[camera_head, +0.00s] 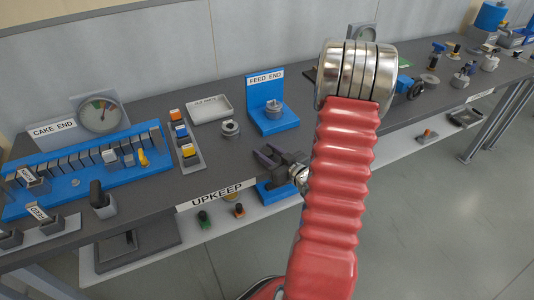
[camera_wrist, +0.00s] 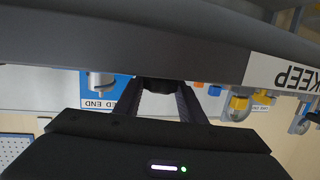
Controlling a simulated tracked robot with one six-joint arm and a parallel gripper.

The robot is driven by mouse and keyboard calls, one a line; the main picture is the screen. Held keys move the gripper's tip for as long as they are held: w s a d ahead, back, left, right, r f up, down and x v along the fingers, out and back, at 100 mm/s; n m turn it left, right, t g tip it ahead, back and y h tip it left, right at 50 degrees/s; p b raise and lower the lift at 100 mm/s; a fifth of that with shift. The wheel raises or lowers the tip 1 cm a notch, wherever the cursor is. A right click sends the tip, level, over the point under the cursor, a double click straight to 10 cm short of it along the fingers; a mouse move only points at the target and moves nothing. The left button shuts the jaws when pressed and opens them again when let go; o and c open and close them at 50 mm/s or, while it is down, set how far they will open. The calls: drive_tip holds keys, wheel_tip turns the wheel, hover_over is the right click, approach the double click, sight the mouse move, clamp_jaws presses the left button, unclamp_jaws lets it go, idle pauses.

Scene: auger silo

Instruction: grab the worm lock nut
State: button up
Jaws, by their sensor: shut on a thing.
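My gripper (camera_head: 270,157) is at the front of the bench, just above the UPKEEP label. In the wrist view its two dark fingers (camera_wrist: 160,98) close on a small dark round piece (camera_wrist: 160,85), which looks like the worm lock nut. The fingers hide much of it, and its shape is hard to make out. In the head view I cannot pick it out between the jaws.
The blue FEED END stand (camera_head: 264,90) holds a metal part (camera_head: 273,108) behind my gripper. A grey ring (camera_head: 230,128) lies left of it, near a white tray (camera_head: 210,108). A blue rack (camera_head: 85,172) fills the left side. A lower shelf (camera_head: 250,222) runs below.

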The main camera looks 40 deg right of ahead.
sight(266, 151)
drive_tip(key=shift+r, duration=0.1)
drive_tip(key=shift+r, duration=4.9)
